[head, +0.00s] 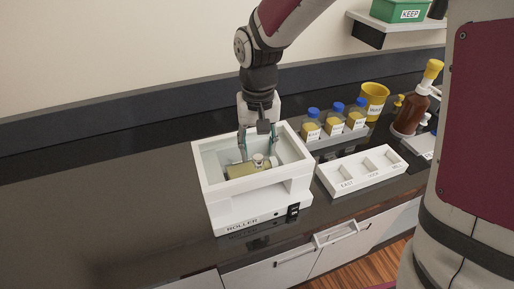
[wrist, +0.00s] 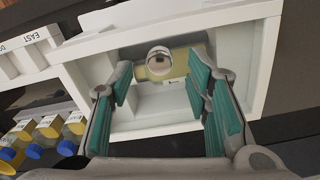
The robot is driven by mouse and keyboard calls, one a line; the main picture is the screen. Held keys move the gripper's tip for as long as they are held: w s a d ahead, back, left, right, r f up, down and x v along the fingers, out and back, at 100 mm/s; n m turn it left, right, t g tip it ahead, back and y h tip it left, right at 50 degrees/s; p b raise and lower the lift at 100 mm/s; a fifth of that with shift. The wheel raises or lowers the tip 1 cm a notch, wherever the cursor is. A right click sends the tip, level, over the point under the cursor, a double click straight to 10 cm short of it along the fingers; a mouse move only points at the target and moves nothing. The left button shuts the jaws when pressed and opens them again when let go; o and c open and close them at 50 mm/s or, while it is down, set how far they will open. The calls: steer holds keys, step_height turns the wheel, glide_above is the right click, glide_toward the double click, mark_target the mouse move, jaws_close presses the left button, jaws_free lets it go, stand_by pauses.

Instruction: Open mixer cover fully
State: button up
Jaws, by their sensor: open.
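The mixer is a white box labelled ROLLER (head: 232,203) on the dark counter, with a dark switch on its front right. A white rectangular frame rims its top; I cannot tell whether a clear cover lies across it or stands open. A bottle with yellow liquid (head: 240,170) lies inside, its pale cap up in the middle. In the wrist view the bottle (wrist: 190,62) and cap lie beyond my fingertips. My gripper (head: 258,148) is open, pointing down over the mixer's rear part, its teal-padded fingers apart (wrist: 161,76) with nothing held between them. Contact with the frame cannot be told.
A white tray (head: 333,187) with labelled compartments, including EAST, sits right of the mixer. Several blue-capped bottles (head: 334,119) stand in a grey rack behind it. A yellow cup (head: 374,97) and brown pump bottle (head: 411,112) are farther right. Counter left of the mixer is clear.

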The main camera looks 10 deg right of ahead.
steer(key=shift+f, duration=1.25)
jaws_close()
steer(key=shift+w+r, duration=0.1)
steer(key=shift+r, duration=0.05)
